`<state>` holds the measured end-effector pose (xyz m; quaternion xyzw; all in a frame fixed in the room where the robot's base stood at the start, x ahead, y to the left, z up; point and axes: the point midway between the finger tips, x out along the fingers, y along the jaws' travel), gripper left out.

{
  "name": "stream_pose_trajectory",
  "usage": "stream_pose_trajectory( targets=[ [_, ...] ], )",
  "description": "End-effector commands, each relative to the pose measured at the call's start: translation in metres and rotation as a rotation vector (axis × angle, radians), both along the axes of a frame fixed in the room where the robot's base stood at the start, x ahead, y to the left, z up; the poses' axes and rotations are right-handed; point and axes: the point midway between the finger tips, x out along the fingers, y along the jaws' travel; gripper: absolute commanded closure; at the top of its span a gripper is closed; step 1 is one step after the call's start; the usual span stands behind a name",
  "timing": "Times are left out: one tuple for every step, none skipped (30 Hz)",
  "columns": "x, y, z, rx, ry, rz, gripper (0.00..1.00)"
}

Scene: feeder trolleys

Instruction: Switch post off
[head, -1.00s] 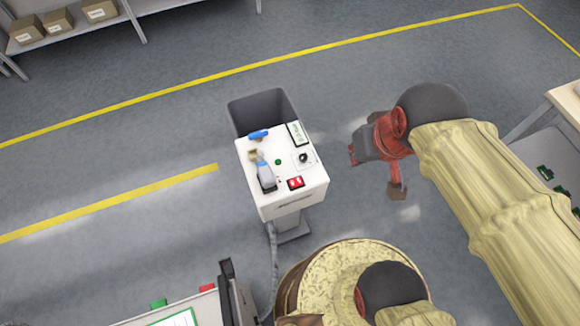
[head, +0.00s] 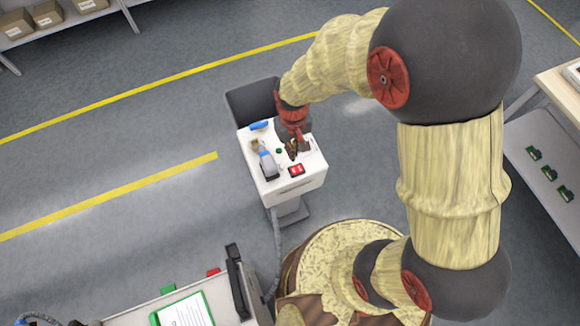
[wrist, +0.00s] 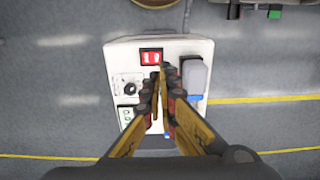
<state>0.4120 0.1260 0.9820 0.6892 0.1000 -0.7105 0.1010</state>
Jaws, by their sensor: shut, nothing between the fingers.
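The post (head: 308,182) is a white box with a sloping top panel, and it also shows in the wrist view (wrist: 120,55). A red switch (head: 296,170) sits near the panel's front edge. It also shows in the wrist view (wrist: 151,57), just beyond my fingertips. A black knob (wrist: 130,88) on a white plate is left of the fingers in the wrist view. My gripper (wrist: 160,76) is shut and empty over the panel, pointing toward the switch side. In the head view my gripper (head: 292,150) hides the knob area. Contact with the panel cannot be told.
A grey-blue plug-like part (wrist: 195,75) stands right beside the fingers. A dark bin (head: 248,100) adjoins the post behind. A trolley with a green clipboard (head: 185,310) is at the front left.

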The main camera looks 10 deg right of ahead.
Motion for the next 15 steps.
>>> stream_pose_trajectory(
  targets=[
    [0.0052, 0.0015, 0.0015, 0.006, -0.017, -0.002, 1.00],
    [0.0059, 0.0017, 0.0014, 0.007, -0.021, -0.003, 1.00],
    [0.0068, 0.0020, 0.0013, 0.008, -0.025, -0.004, 1.00],
    [0.0071, 0.0021, 0.0014, 0.009, -0.027, -0.004, 1.00],
    [0.0073, 0.0021, 0.0015, 0.009, -0.028, -0.005, 1.00],
    [0.0073, 0.0021, 0.0016, 0.009, -0.028, -0.005, 1.00],
    [0.0074, 0.0021, 0.0017, 0.009, -0.028, -0.005, 1.00],
    [0.0073, 0.0020, 0.0017, 0.009, -0.028, -0.005, 1.00],
    [0.0073, 0.0020, 0.0018, 0.009, -0.028, -0.005, 1.00],
    [0.0073, 0.0020, 0.0019, 0.009, -0.028, -0.005, 1.00],
    [0.0072, 0.0020, 0.0019, 0.009, -0.027, -0.005, 1.00],
    [0.0071, 0.0020, 0.0015, 0.009, -0.027, -0.005, 1.00],
    [0.0071, 0.0020, 0.0008, 0.009, -0.027, -0.005, 1.00],
    [0.0070, 0.0020, -0.0004, 0.009, -0.027, -0.005, 1.00],
    [0.0069, 0.0019, -0.0028, 0.008, -0.026, -0.005, 1.00]
  ],
)
